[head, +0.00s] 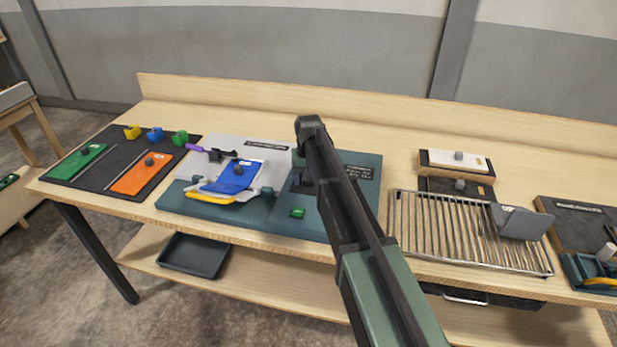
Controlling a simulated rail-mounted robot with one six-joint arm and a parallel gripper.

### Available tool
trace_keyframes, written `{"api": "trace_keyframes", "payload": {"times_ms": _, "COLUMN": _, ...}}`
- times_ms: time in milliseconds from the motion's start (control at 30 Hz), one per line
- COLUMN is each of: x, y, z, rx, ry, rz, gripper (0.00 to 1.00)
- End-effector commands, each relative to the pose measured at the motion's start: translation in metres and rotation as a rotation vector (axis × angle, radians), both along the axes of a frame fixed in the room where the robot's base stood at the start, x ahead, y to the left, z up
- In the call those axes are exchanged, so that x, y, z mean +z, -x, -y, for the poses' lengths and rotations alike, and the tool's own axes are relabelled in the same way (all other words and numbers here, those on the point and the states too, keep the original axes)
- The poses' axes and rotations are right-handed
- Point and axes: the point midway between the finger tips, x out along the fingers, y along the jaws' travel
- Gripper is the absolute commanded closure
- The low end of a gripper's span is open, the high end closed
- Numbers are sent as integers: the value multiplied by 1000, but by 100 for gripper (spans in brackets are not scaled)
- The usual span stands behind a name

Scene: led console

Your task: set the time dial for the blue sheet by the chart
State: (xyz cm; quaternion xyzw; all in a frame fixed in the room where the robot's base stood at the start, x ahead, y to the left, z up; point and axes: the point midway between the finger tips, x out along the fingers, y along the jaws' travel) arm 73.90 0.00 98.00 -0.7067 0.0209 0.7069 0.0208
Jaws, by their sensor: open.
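The blue sheet (236,177) lies on the light grey plate of the teal press-like unit (185,209) at left centre, with a yellow edge showing under it. A teal console (335,228) stands to its right, with a small green square (297,213) near its front. A dark label with pale marks (360,172) is on the console; I cannot read it or tell if it is the chart. I cannot make out the time dial; my arm hides part of the console.
A purple-handled tool (198,149) lies behind the blue sheet. A dark mat (90,183) at left holds green and orange plates, with yellow, blue and green blocks along its back. A wire rack (440,228) and a white-topped block (453,161) stand right of my arm.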

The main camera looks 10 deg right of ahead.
Motion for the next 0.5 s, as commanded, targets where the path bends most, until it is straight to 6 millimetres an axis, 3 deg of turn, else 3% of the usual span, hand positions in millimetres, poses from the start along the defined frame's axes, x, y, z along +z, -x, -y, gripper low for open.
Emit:
{"api": "trace_keyframes", "payload": {"times_ms": 167, "x": 23, "y": 0, "z": 0, "rx": 0, "ry": 0, "rz": 0, "gripper": 33}}
{"api": "trace_keyframes", "payload": {"times_ms": 500, "x": 102, "y": 0, "z": 0, "rx": 0, "ry": 0, "rz": 0, "gripper": 33}}
